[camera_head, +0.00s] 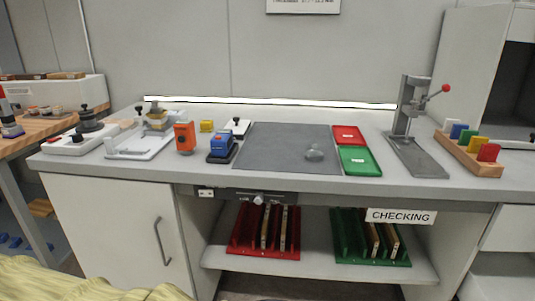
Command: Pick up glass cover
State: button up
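A small clear, rounded glass piece (314,154), which looks like the glass cover, rests on the dark grey mat (275,150) near the mat's right side. It is small and see-through, so its exact shape is hard to tell. My gripper is not in view.
A red tray (348,135) and a green tray (359,161) lie right of the mat. A lever press (410,140) stands further right, beside a wooden rack (468,152) of coloured blocks. An orange device (184,137) and a blue-black one (221,148) stand left of the mat.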

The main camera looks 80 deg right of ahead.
aim_at(313, 155)
jog(key=k, duration=0.95)
jog(key=z, duration=1.25)
